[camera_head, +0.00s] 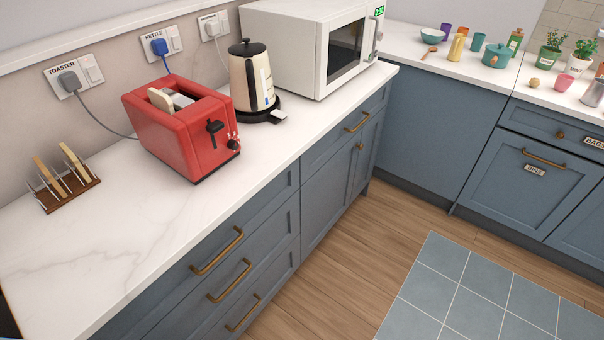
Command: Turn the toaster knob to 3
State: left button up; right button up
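A red toaster (172,137) stands on the white marble counter at the left, its lever and knob end facing the right front. The toaster knob (233,144) is a small dark dial low on that end, with small pale marks beside it; its setting is too small to read. The black lever (214,127) is to the left of the knob. A slice of bread (160,100) sticks up from one slot. Neither of my grippers is in view.
A cream kettle (251,76) stands right behind the toaster, with a white microwave (306,45) beyond it. A toast rack (66,181) holds bread at the left. The grey toaster cord (100,122) runs to a wall socket labelled TOASTER (79,76). The counter's front (150,240) is clear.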

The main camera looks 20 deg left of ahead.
aim_at(232, 145)
jog(key=u, duration=0.35)
jog(key=k, duration=0.25)
jog(key=z, duration=1)
jog(key=i, duration=1.45)
jog(key=u, duration=1.1)
